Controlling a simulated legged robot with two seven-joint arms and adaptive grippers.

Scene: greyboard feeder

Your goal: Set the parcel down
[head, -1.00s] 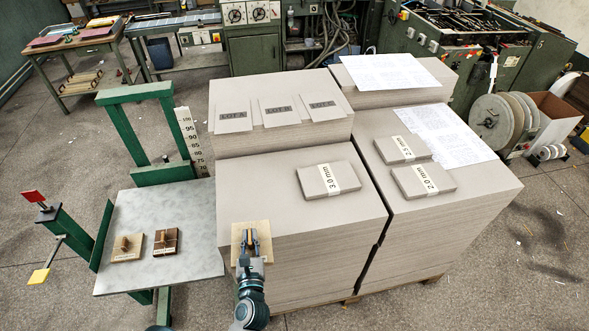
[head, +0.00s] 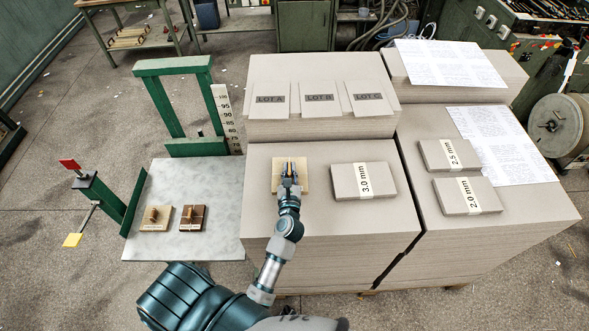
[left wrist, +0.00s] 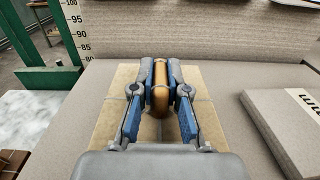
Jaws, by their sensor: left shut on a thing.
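My left gripper (head: 289,171) is shut on the upright wooden handle (left wrist: 160,85) of a tan square parcel (head: 277,177). The parcel also shows under the fingers in the left wrist view (left wrist: 107,112), with pale bands crossing its top. It is over the top of the front left greyboard stack (head: 330,227), to the left of the 3.0 mm pack (head: 350,181). I cannot tell whether its underside touches the board. My right gripper is not in view.
A grey table (head: 170,245) at left bears a tan block (head: 148,226) and a brown block (head: 198,224) with handles. Lot cards (head: 319,110) lie on the higher stack behind. The 2.5 mm (head: 436,155) and 2.0 mm (head: 452,203) packs lie on the right stack.

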